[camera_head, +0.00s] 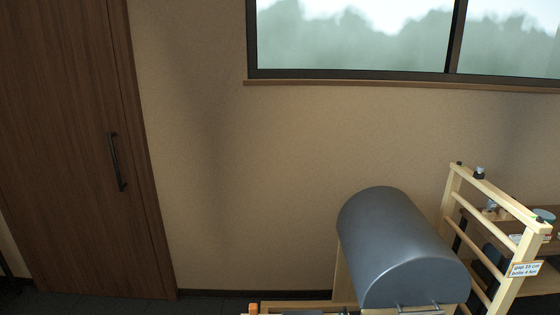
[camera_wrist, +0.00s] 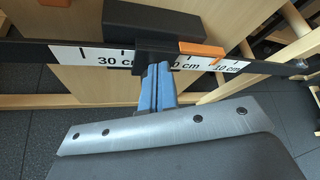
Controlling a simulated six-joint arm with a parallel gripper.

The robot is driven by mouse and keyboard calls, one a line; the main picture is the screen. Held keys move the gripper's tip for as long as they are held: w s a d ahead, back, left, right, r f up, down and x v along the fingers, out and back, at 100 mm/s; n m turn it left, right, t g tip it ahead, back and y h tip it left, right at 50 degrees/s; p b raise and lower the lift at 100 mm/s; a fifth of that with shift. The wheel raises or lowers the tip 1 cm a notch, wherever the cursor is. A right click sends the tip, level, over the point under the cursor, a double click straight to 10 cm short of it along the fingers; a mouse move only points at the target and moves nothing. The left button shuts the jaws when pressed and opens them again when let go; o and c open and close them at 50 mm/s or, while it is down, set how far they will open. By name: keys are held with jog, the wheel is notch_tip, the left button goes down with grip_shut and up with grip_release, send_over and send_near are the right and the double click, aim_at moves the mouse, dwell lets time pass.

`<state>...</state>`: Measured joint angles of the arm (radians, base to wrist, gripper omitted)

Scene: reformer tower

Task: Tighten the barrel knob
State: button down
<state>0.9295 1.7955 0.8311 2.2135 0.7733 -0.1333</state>
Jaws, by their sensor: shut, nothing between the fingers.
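The grey, padded barrel (camera_head: 400,245) stands at the lower right of the head view, on a pale wooden frame. My gripper (camera_wrist: 158,73) shows in the wrist view with its blue fingers shut together and empty. The fingertips are at a dark part just below a black block (camera_wrist: 150,20). The block sits at a black rail with a white scale strip (camera_wrist: 90,56) marked in cm. An orange pointer (camera_wrist: 202,48) lies over the scale, right of the fingers. I cannot tell for certain which dark part is the knob. My gripper is not in the head view.
A wooden ladder-like frame (camera_head: 495,205) with a label stands right of the barrel, shelves behind it. A brown door (camera_head: 70,150) is at the left and a window (camera_head: 350,35) above. Pale wooden panels and rails (camera_wrist: 210,85) surround the scale. Dark floor shows at the lower left.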

jog(key=s, duration=0.6)
jog(key=shift+r, duration=0.2)
jog(key=shift+a, duration=0.1)
jog(key=w+a+f, duration=0.2)
jog(key=w, duration=0.4)
jog(key=shift+a, duration=0.2)
dwell(0.5)
jog(key=shift+d+f, duration=0.1)
jog(key=shift+d, duration=0.05)
dwell(0.5)
jog(key=shift+d+r, duration=0.25)
jog(key=shift+r, duration=0.05)
jog(key=shift+d+r, duration=0.2)
jog(key=shift+d, duration=0.1)
jog(key=shift+d+r, duration=0.2)
jog(key=shift+d, duration=0.4)
